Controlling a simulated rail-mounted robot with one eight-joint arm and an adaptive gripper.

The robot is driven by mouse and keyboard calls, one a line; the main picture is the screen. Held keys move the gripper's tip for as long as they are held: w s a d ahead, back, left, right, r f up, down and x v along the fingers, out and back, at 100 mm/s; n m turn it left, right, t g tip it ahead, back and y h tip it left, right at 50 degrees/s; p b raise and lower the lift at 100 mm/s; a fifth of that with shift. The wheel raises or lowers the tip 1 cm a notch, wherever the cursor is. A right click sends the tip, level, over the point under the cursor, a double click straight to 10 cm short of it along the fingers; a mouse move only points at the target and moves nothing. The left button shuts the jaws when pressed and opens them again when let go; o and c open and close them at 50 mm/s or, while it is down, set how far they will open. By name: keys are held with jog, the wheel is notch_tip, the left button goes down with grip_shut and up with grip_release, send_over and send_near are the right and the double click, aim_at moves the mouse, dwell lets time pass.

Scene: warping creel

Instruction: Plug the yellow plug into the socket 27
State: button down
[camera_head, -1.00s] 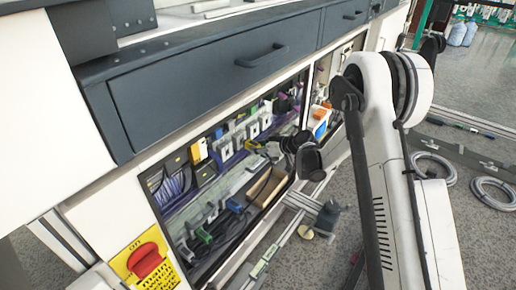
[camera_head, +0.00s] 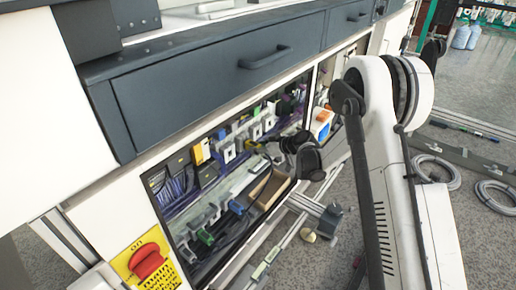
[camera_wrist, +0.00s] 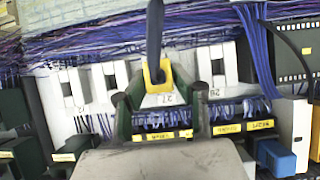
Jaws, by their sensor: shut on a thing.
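The yellow plug (camera_wrist: 157,77) is between the fingertips of my gripper (camera_wrist: 158,92) in the wrist view. A dark cable runs up from it. My gripper is shut on the plug. A white socket unit marked 27 (camera_wrist: 172,98) shows right behind and below the plug. The plug overlaps it in the picture, and I cannot tell whether it is inserted. In the head view my gripper (camera_head: 268,145) reaches into the open cabinet (camera_head: 160,217) from the right, with a small yellow spot at its tip.
White modules flank the socket, including one at the left (camera_wrist: 69,88). Purple wire bundles (camera_wrist: 258,60) run above and right. A blue connector (camera_wrist: 276,158) sits at lower right. A drawer (camera_head: 220,85) overhangs the cabinet, and a red switch on a yellow plate (camera_head: 147,262) is at lower left.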

jog(key=shift+w+a, duration=0.1)
jog(key=shift+a, duration=0.05)
jog(key=c, duration=1.1)
grip_release()
jog(key=v, duration=0.7)
jog(key=v, duration=1.2)
